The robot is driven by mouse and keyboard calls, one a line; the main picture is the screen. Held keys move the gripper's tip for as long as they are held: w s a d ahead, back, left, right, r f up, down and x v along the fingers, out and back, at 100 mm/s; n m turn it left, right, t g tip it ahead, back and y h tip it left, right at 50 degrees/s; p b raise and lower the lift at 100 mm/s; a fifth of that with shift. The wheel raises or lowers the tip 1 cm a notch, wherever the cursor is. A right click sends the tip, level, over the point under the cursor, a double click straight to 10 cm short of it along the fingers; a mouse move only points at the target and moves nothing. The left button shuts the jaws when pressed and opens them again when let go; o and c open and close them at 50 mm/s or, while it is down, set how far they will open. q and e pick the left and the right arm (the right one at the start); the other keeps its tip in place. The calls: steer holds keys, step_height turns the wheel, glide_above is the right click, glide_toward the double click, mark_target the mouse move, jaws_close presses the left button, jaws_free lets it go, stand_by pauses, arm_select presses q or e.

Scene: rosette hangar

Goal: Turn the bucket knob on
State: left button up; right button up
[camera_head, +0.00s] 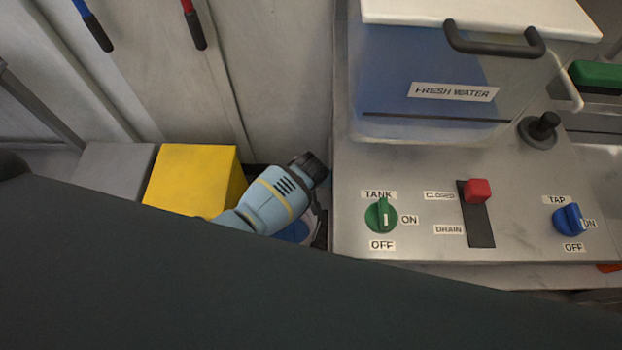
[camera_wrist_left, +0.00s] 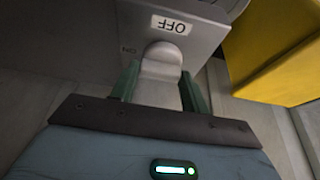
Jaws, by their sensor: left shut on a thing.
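In the left wrist view, a pale grey knob (camera_wrist_left: 161,72) sits on a grey panel, its rounded end pointing up toward an OFF label (camera_wrist_left: 171,25). A faint red ON marking (camera_wrist_left: 127,50) is to its left. My left gripper (camera_wrist_left: 162,88) is shut on this knob, with one green finger on each side. The knob cannot be made out in the head view. My right gripper is in neither view.
In the head view, the steel counter holds a green TANK knob (camera_head: 381,216), a red slider (camera_head: 477,191), a blue TAP knob (camera_head: 567,220) and a fresh water container (camera_head: 430,85). A yellow box (camera_head: 190,178) stands left; it also shows in the left wrist view (camera_wrist_left: 272,50).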

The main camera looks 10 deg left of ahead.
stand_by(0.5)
arm_select(q)
steer(key=o, duration=1)
steer(key=p+v, duration=0.3)
steer(key=v, duration=0.5)
steer(key=shift+p, duration=0.35)
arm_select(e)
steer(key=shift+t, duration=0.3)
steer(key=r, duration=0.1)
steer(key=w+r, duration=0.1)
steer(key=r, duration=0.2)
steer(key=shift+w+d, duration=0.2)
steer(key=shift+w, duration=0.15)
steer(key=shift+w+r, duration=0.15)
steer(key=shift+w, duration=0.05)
